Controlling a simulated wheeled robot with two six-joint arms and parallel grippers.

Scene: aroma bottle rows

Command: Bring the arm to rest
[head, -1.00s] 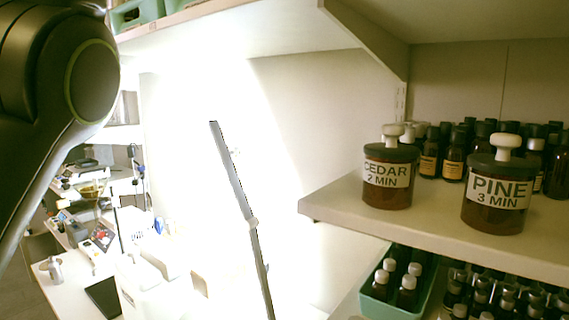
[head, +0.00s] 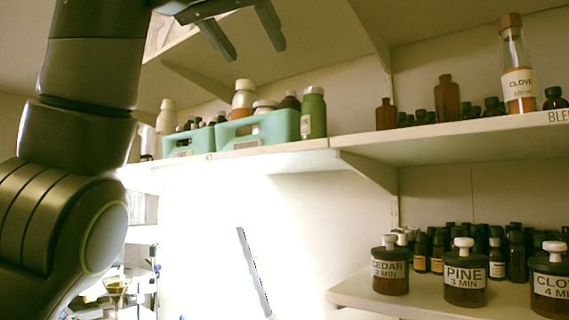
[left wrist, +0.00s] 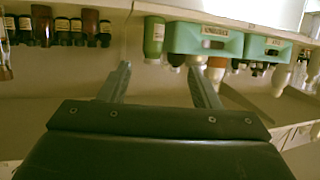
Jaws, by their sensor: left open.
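My left arm rises along the left side of the head view. Its gripper (head: 245,32) is at the top edge, in front of the upper shelf and above the green crates. The two fingers are apart with nothing between them. In the left wrist view the same gripper (left wrist: 160,80) shows its two fingers spread and empty, with the shelf goods upside down beyond them. My right gripper is in neither view.
The upper shelf (head: 270,160) holds green crates (head: 259,130), a green bottle (head: 314,112), brown bottles and a clove tube (head: 518,70). Bright wall fills the lower middle.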

